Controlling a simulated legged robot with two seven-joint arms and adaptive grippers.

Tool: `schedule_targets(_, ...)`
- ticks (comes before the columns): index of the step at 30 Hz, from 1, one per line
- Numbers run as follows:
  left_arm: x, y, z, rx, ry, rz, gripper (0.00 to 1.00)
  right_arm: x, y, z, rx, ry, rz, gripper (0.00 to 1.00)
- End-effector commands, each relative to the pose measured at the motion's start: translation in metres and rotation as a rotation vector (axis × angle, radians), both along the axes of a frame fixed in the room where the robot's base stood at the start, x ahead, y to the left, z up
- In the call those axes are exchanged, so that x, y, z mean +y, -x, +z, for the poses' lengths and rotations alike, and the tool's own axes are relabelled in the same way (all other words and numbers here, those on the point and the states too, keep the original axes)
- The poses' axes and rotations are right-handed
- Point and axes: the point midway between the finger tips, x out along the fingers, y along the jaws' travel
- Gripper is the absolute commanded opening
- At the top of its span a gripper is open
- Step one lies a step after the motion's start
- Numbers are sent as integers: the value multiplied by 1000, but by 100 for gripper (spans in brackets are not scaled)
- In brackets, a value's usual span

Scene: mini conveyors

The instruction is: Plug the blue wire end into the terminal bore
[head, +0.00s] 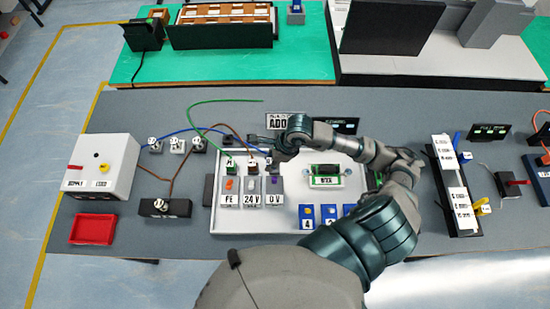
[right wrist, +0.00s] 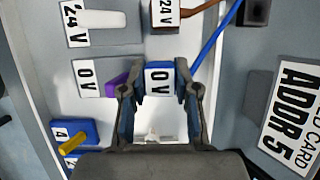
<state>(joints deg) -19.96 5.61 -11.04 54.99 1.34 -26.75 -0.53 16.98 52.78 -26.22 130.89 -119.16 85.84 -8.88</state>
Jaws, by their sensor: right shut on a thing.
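My right gripper (head: 276,158) hangs over the back edge of the white tray, just behind the terminal blocks. In the right wrist view the gripper (right wrist: 159,95) is shut on the blue wire end (right wrist: 159,78), a blue piece with a "0 V" label; its blue wire (right wrist: 210,42) trails off to the upper right. The terminal block labelled 0 V (head: 273,198) has a purple part on top. In the right wrist view that purple part (right wrist: 117,86) lies just left of the left finger. The bore and the wire end's tip are hidden. My left gripper is not in view.
Terminal blocks FE (head: 231,198) and 24 V (head: 251,200) stand left of 0 V. A brown wire end (right wrist: 165,14) and a green wire (head: 205,102) are close by. A green module (head: 327,170) and blue blocks (head: 306,217) share the tray (head: 290,195).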

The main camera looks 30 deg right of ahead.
Motion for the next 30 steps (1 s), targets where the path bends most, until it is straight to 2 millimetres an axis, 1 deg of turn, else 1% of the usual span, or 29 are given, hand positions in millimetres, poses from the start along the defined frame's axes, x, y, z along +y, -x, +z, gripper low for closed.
schedule_targets(4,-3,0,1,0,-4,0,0,-6,0,-2,1,-4,-1,0)
schedule_targets(10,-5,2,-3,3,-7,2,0,-9,0,-8,3,-7,-2,0)
schedule_targets(26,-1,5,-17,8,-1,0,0,-2,0,-19,2,-2,0,0)
schedule_targets(30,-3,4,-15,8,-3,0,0,-2,0,-17,1,-9,2,0)
